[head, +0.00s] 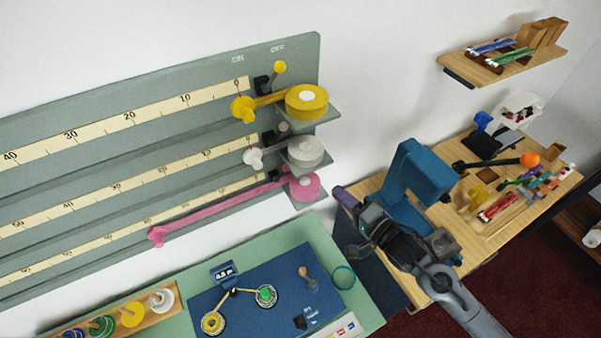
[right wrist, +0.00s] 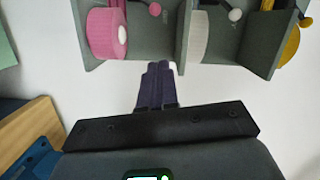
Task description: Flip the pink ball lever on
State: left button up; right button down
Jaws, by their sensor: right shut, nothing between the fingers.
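The pink ball lever (head: 285,169) is beside the pink spool (head: 304,187) on the lowest tier of the grey wall board. In the right wrist view its pink ball (right wrist: 155,9) shows at the top edge, right of the pink spool (right wrist: 107,33). Its on or off position cannot be told. My right gripper (head: 341,193) is shut and empty, with dark purple fingers, in front of the board and right of the pink spool. In the right wrist view the fingertips (right wrist: 158,68) point toward the shelves, apart from the lever. My left gripper is not in view.
Similar levers with a yellow ball (head: 279,67) and a white ball (head: 283,127) sit above, by the yellow spool (head: 306,101) and white spool (head: 307,151). A pink strip (head: 215,212) runs left along the board. A blue machine (head: 412,180) stands close to my right arm.

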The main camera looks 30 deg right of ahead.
aim_at(282, 174)
jog(key=p+x, duration=0.1)
jog(key=x, duration=0.9)
jog(key=shift+w+a+r, duration=0.1)
jog(key=shift+w, duration=0.05)
jog(key=shift+w+a+f+p, duration=0.2)
jog(key=shift+w+a, duration=0.1)
jog(key=shift+a, duration=0.25)
jog(key=shift+w+a+f+p, duration=0.1)
jog(key=shift+w+a+p, duration=0.15)
jog(key=shift+a, duration=0.25)
jog(key=shift+w+a+f+p, duration=0.15)
jog(key=shift+w+a, duration=0.2)
jog(key=shift+a, duration=0.2)
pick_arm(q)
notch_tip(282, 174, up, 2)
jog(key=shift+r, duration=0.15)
